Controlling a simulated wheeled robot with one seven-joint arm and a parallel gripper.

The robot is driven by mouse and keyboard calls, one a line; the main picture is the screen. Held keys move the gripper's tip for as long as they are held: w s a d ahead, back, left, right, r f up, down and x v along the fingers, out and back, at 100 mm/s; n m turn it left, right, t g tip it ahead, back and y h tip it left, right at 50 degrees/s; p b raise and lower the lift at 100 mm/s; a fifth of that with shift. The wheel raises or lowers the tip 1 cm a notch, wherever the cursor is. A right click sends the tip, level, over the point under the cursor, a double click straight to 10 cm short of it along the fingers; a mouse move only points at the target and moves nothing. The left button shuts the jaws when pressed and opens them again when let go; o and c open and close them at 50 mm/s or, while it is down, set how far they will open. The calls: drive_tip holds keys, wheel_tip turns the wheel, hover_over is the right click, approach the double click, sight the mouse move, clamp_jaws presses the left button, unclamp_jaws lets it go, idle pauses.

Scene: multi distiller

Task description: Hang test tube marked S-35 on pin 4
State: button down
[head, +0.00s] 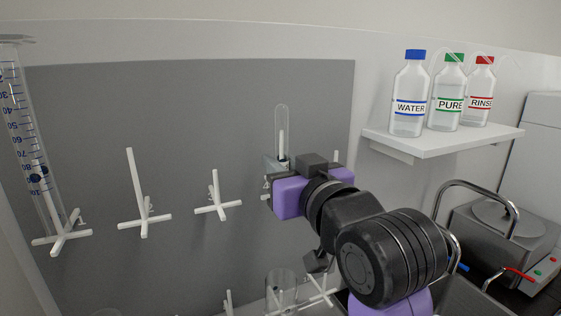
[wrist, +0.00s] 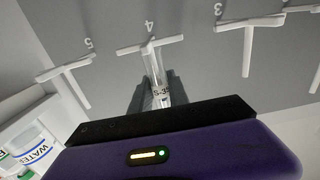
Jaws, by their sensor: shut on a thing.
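A clear test tube (head: 282,115) stands closed end up in my gripper (head: 280,162), in front of the grey board. A white upright rod shows inside the tube, which looks to be around the peg of pin 4 (wrist: 150,46). In the wrist view the tube (wrist: 152,65) lies in line with pin 4, and its label reads S-3 with the last character unclear. My gripper (wrist: 157,93) is shut on the tube near its label. How far the tube's open end is from the pin's crossbar is unclear.
Pin 3 (head: 217,195) and pin 2 (head: 143,200) are bare, to the left. A large graduated cylinder (head: 20,125) hangs on the leftmost pin. Pin 5 (wrist: 68,72) is bare beside pin 4. A shelf (head: 450,143) with bottles stands out at the right. Glassware (head: 282,290) is below.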

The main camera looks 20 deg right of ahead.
drive_tip(key=c, duration=1.2)
unclamp_jaws()
drive_tip(key=shift+o, duration=0.2)
drive_tip(key=shift+s, duration=0.1)
drive_tip(key=s, duration=0.1)
drive_tip(key=s+b, duration=0.1)
drive_tip(key=shift+s+f+b, duration=0.2)
drive_tip(key=shift+s+b, duration=0.1)
drive_tip(key=shift+s, duration=0.05)
drive_tip(key=s+b, duration=0.5)
drive_tip(key=b, duration=1)
drive_tip(key=shift+r, duration=0.15)
